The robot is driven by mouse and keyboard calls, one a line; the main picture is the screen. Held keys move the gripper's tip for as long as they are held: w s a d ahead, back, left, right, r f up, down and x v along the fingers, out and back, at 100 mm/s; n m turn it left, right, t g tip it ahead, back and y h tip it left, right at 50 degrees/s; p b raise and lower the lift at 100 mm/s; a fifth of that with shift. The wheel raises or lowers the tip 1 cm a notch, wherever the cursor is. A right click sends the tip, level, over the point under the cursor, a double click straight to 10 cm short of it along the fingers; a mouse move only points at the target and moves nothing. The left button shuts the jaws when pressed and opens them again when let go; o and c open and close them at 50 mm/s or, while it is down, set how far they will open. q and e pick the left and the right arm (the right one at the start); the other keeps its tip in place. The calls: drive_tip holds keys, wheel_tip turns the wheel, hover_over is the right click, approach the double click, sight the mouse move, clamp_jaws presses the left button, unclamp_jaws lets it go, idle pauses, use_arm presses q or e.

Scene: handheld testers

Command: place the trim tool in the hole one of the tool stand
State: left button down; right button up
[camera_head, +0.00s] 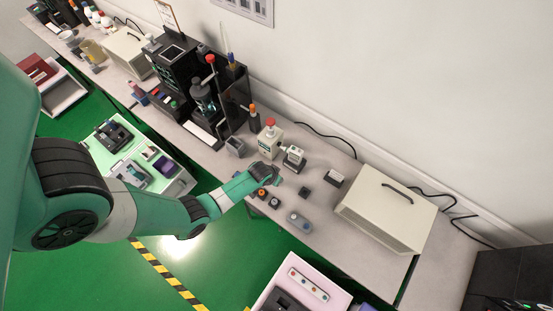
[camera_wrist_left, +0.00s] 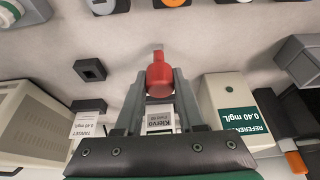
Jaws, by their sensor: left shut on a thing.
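My left gripper (camera_head: 272,174) (camera_wrist_left: 158,82) is over the bench and shut on a red tool (camera_wrist_left: 158,78), which I take for the trim tool. A short grey tip sticks out past its red body; in the head view I cannot make the tool out. A small black block with a square hole (camera_wrist_left: 90,70) (camera_head: 304,192) sits on the bench, apart from the gripper and to its right in the head view. It looks like the tool stand, but no hole number shows. My right gripper is not in view.
A target card (camera_head: 334,176) and a large beige instrument (camera_head: 386,214) stand to the right.

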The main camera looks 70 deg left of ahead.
use_arm(q)
drive_tip(key=s+d+r+p, duration=0.3)
drive_tip(key=s+r+p, duration=0.6)
drive_tip(key=s+r, duration=0.2)
drive_tip(key=s, duration=0.2)
drive_tip(key=shift+s+d+r+p, duration=0.15)
drive_tip(key=shift+s+r+p, duration=0.15)
drive_tip(key=shift+r+p, duration=0.05)
drive_tip(key=shift+m, duration=0.3)
